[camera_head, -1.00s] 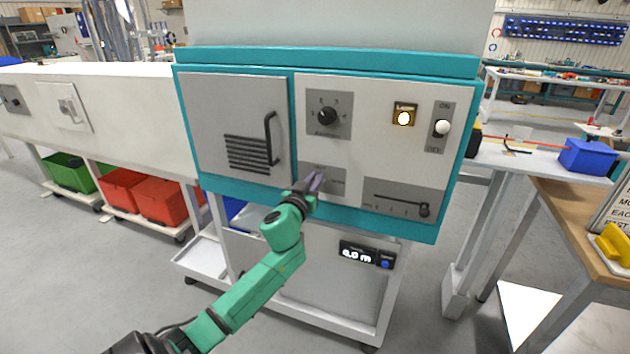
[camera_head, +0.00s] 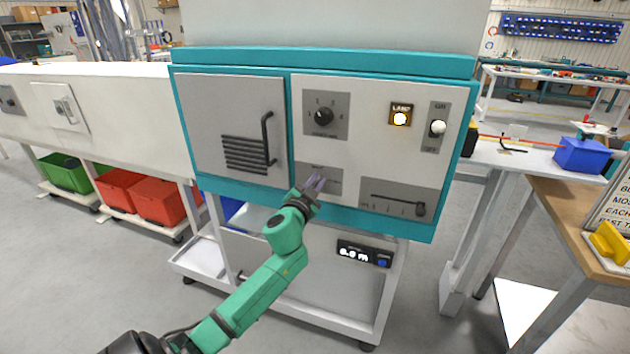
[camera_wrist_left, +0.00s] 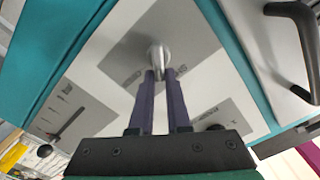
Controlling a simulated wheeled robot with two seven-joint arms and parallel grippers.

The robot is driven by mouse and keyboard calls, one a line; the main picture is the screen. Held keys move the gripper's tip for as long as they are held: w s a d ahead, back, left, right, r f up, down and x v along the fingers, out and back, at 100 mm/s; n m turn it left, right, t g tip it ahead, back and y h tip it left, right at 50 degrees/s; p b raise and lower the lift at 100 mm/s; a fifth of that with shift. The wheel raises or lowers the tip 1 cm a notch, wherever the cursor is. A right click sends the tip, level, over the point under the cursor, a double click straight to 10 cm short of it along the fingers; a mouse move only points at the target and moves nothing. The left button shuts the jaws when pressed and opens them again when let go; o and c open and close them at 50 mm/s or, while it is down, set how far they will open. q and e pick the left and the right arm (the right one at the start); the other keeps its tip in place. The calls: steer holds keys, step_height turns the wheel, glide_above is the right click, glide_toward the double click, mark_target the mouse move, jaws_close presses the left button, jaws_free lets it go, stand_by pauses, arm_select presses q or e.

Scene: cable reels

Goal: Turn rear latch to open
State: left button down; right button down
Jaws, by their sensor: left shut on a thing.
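The rear latch (camera_wrist_left: 158,56) is a small silver knob on a grey plate (camera_wrist_left: 190,42) in the left wrist view. In the head view this plate (camera_head: 327,172) sits low on the white panel of the teal cabinet, right of the grey door, and my fingers hide the latch. My left gripper (camera_head: 316,183) reaches it from below. Its two purple fingers (camera_wrist_left: 160,76) are closed on either side of the latch at their tips. Which way the latch is turned is hard to tell. My right gripper is not in view.
Around the latch are a black rotary knob (camera_head: 323,116), a lit yellow lamp (camera_head: 400,117), an ON/OFF switch (camera_head: 438,128) and a slider (camera_head: 420,209). The grey door (camera_head: 225,110) with a black handle (camera_head: 267,140) is shut. A white cart frame with a display (camera_head: 363,253) stands below.

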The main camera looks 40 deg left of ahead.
arm_select(q)
steer(key=m, duration=0.3)
steer(key=f+m, duration=0.1)
steer(key=m, duration=0.3)
steer(key=f+m, duration=0.1)
steer(key=m, duration=0.2)
steer(key=shift+w+d+f, duration=0.1)
steer(key=shift+d, duration=0.2)
steer(key=shift+m, duration=0.4)
steer(key=c, duration=0.9)
jaws_free()
steer(key=shift+a, duration=0.15)
